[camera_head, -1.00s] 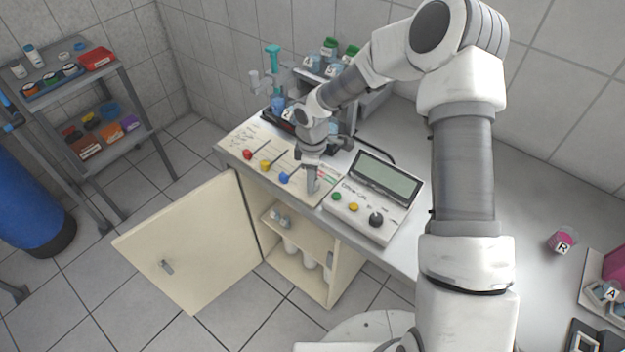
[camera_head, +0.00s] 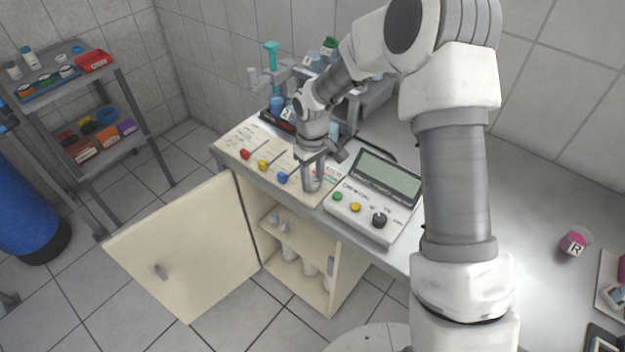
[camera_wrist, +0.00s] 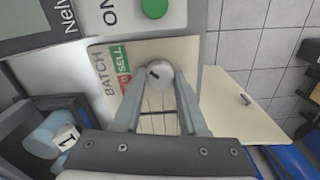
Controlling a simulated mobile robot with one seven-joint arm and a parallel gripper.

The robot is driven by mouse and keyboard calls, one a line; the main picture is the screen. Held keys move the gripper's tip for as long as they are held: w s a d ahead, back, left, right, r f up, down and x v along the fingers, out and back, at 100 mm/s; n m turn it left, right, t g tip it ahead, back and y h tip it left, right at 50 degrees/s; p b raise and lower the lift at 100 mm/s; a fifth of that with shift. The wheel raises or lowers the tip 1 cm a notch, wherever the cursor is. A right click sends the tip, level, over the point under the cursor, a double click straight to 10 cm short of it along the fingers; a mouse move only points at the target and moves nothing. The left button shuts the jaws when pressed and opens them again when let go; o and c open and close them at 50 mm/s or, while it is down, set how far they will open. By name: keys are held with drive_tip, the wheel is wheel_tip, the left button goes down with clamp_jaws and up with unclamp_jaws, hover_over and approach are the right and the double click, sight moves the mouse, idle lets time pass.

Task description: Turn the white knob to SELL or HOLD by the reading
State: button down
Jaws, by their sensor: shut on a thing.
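The white knob (camera_wrist: 160,77) shows in the wrist view between the two fingertips of my gripper (camera_wrist: 158,88), which is shut on it. A short dark mark shows on the knob's face. Beside it, a label reads BATCH, with a green SELL field (camera_wrist: 121,60) and a red field partly covered by a finger. In the head view my gripper (camera_head: 311,184) stands over the right end of the cream panel (camera_head: 262,146) and hides the knob. The meter (camera_head: 373,200) stands to the right; its grey display (camera_head: 388,178) shows no legible reading.
Red, yellow and blue knobs (camera_head: 282,177) line the panel to the left. The meter has green and yellow buttons and a black dial (camera_head: 379,220). Below, a cabinet door (camera_head: 185,248) hangs open. A pink-labelled jar (camera_head: 574,242) stands on the bench at right.

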sight(313, 181)
idle(0.3)
drive_tip(key=shift+c, duration=2.2)
unclamp_jaws()
wheel_tip(313, 181, up, 17)
drive_tip(key=shift+r+p, duration=0.2)
drive_tip(key=shift+p, duration=0.2)
